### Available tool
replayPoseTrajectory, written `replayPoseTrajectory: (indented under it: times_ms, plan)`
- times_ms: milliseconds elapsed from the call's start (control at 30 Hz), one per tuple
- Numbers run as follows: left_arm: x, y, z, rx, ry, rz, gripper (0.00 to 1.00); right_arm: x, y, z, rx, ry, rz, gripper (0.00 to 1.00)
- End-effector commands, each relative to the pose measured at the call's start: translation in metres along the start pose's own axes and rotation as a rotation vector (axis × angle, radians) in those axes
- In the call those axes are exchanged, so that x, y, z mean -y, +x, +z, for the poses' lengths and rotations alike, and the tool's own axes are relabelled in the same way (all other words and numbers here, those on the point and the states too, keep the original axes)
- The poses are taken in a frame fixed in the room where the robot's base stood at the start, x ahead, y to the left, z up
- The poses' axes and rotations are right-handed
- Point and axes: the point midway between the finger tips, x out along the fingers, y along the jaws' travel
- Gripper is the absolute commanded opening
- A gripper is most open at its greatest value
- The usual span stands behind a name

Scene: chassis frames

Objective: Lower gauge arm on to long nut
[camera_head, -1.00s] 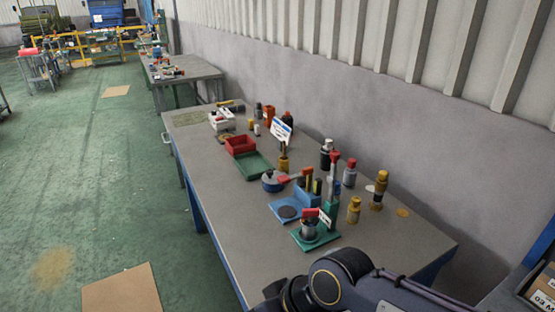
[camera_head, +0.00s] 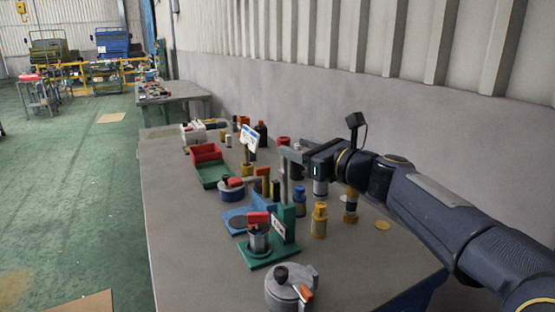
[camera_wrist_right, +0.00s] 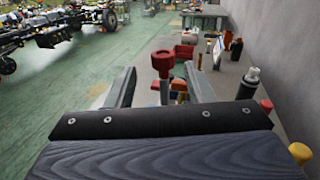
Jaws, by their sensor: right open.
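The gauge stands on a green base (camera_head: 280,254) near the table's front, with an upright green-and-grey post (camera_head: 284,190). A red knob (camera_head: 283,141) tops it; the knob also shows in the right wrist view (camera_wrist_right: 163,62). A grey metal cylinder (camera_head: 259,240) stands on the base under a red block (camera_head: 258,218); I cannot tell which part is the long nut. My right gripper (camera_head: 291,155) is at the post's top, beside the knob. In the right wrist view its open fingers (camera_wrist_right: 160,75) lie either side of the knob, with gaps showing. My left gripper is not in view.
A grey round device (camera_head: 290,290) with an orange handle stands in front of the gauge. Yellow (camera_head: 319,220) and blue (camera_head: 299,202) bottles stand to its right. A blue plate (camera_head: 237,221) lies behind left, with red (camera_head: 205,153) and green (camera_head: 212,174) trays farther back. The table's left side is clear.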

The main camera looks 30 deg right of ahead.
Motion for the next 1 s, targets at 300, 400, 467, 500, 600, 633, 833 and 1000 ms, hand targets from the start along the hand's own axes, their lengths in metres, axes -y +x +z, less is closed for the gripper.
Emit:
replayPoseTrajectory:
  times_ms: [300,400,467,500,600,633,833,1000]
  plan:
    - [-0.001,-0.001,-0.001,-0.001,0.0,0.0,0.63,0.005,0.043,0.003,0.011,0.034,-0.008,0.48]
    - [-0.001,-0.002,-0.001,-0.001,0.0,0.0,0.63,0.005,0.058,0.003,0.011,0.034,-0.008,0.48]
    - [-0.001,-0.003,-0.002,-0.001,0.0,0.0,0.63,0.005,0.065,0.003,0.011,0.033,-0.009,0.48]
    - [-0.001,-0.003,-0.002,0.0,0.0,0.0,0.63,0.005,0.069,0.003,0.011,0.032,-0.009,0.48]
    - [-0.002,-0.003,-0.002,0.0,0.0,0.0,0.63,0.005,0.075,0.003,0.011,0.03,-0.009,0.48]
    - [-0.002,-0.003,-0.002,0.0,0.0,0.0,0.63,0.005,0.076,0.003,0.011,0.03,-0.01,0.48]
    - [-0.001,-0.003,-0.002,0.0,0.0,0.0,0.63,0.005,0.077,0.003,0.011,0.029,-0.01,0.48]
    - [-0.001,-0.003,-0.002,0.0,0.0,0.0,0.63,0.005,0.077,0.003,0.011,0.029,-0.01,0.34]
